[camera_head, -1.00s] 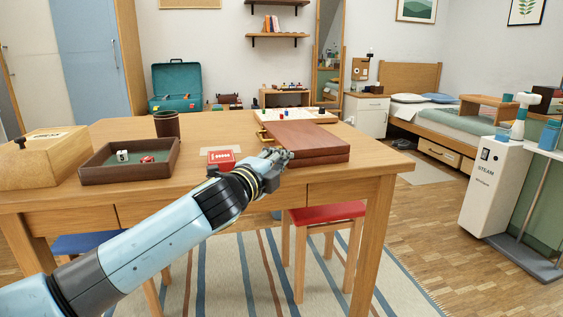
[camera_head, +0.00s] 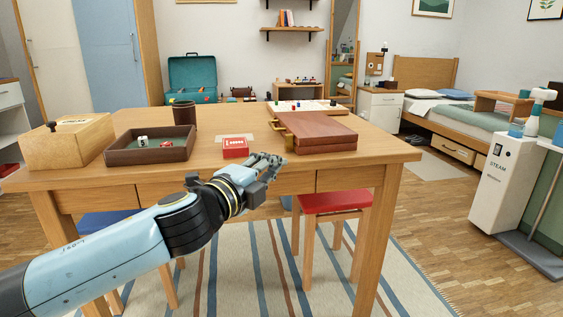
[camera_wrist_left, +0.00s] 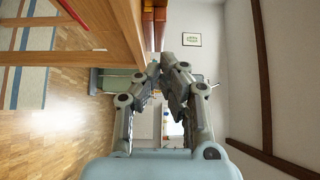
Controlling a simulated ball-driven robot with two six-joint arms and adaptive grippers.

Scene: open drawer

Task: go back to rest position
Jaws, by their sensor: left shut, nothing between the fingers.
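My left gripper (camera_head: 268,164) is shut and empty in the head view, in front of the table's near edge at about tabletop height. Its arm comes in from the lower left. In the left wrist view the two fingers (camera_wrist_left: 165,85) come together with nothing between them. The wooden table (camera_head: 340,181) is just behind the gripper. A brown folded case (camera_head: 318,128) lies on the table to the gripper's right, and a small red box (camera_head: 235,148) lies to its left, both apart from it. My right gripper does not show.
On the table stand a dark tray (camera_head: 118,158) with dice, a brown cup (camera_head: 184,113), a wooden box (camera_head: 68,145) and a white game board (camera_head: 300,106). A red stool (camera_head: 335,202) is under the table. Open rug (camera_head: 240,275) lies in front.

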